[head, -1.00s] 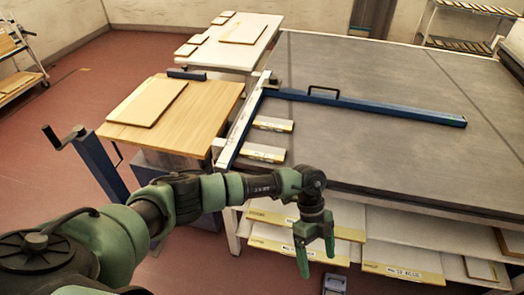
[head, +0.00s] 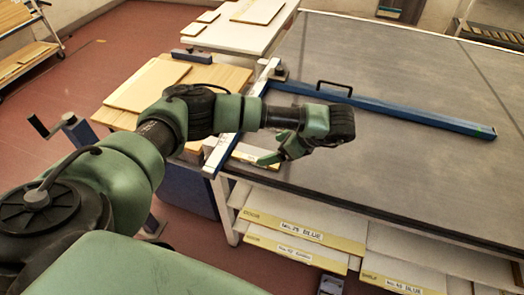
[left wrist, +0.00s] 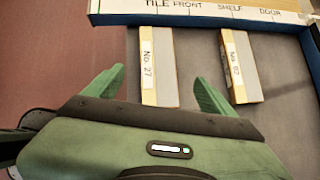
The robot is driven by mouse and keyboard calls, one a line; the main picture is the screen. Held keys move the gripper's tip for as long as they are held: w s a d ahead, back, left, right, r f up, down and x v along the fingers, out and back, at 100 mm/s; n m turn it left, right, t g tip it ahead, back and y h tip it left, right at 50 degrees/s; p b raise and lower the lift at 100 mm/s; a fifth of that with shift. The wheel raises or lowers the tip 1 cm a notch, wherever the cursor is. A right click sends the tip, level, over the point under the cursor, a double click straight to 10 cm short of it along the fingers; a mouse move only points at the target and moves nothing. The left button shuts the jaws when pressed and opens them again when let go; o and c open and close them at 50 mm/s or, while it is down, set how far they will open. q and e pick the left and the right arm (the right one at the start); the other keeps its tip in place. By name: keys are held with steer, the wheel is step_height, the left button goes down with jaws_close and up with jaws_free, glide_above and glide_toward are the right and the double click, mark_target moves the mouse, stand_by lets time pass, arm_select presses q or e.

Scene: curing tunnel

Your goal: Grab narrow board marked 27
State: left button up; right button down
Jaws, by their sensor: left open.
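The narrow board marked No. 27 (left wrist: 162,72) lies flat on the grey table, with a white label on its yellowish edge. In the head view, it shows partly (head: 247,152) behind my left gripper (head: 278,154). In the left wrist view, my left gripper (left wrist: 159,78) is open, with one finger on each side of this board's near end in the picture. I cannot tell its height above the board. A second narrow board (left wrist: 241,68), whose label seems to read No. 62, lies to the right, beyond the right finger. My right gripper is not in view.
A lettered white rail (left wrist: 210,10) runs past the boards' far ends. A blue straightedge (head: 400,112) with a black handle crosses the grey table (head: 400,60). Labelled boards (head: 305,232) lie on a shelf below. A wooden side table (head: 228,78) stands to the left.

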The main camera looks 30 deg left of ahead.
mark_target(259, 155)
arm_select(q)
steer(key=a+f, duration=0.1)
steer(key=s+a+f, duration=0.1)
steer(key=f, duration=0.1)
steer(key=shift+b, duration=0.4)
steer(key=shift+w+a+f, duration=0.35)
steer(key=shift+a+f, duration=0.35)
steer(key=shift+f, duration=0.15)
steer(key=shift+a+f, duration=0.15)
steer(key=shift+a, duration=0.15)
steer(key=c, duration=1.6)
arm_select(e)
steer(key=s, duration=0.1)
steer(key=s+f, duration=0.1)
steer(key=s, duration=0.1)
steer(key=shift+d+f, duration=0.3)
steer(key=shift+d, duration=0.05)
